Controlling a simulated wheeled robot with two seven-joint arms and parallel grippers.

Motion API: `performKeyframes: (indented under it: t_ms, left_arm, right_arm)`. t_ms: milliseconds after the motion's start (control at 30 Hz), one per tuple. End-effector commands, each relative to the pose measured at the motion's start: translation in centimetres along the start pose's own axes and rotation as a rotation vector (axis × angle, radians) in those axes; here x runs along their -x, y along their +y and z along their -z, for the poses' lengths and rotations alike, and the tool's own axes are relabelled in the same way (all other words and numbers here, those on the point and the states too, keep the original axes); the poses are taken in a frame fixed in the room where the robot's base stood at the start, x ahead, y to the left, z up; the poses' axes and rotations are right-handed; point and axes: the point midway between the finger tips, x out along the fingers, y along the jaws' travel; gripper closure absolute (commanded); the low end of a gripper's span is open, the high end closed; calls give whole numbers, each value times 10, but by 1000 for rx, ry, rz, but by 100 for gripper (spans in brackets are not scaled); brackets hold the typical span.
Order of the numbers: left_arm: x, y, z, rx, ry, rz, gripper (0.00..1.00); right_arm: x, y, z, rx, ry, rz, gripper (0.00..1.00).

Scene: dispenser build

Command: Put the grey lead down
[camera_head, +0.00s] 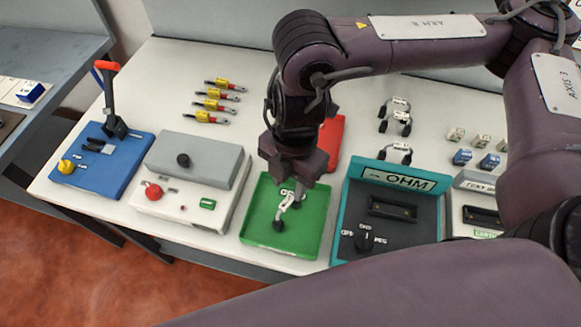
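My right gripper (297,187) points down over the green tray (259,240). A grey lead (284,208) with dark plug ends is right under the fingers, over the floor of this tray. The lead looks tilted, and its upper end meets the fingertips. The fingertips are small and partly hidden by the wrist, so I cannot tell whether they are shut on it. I also cannot tell whether its lower plug touches the tray floor. My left gripper is not in view.
The teal-framed ohm tester (427,225) stands right of the tray, and a grey box with a red button (153,192) stands left. A red tray (328,143) is behind the wrist. More leads (396,153) and several yellow-and-red pieces (212,105) lie behind. A blue lever press (128,163) is far left.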

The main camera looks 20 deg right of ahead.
Motion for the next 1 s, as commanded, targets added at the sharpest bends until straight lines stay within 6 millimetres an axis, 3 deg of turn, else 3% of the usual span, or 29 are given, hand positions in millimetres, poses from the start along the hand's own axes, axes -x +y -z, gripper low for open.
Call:
performKeyframes:
  t_ms: [100,300,1000]
  left_arm:
    - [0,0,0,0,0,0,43]
    - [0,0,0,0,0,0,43]
    - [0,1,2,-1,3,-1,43]
  right_arm:
    - [18,0,-1,1,-3,-4,65]
    - [32,0,0,0,-1,-1,65]
    - [34,0,0,0,0,1,65]
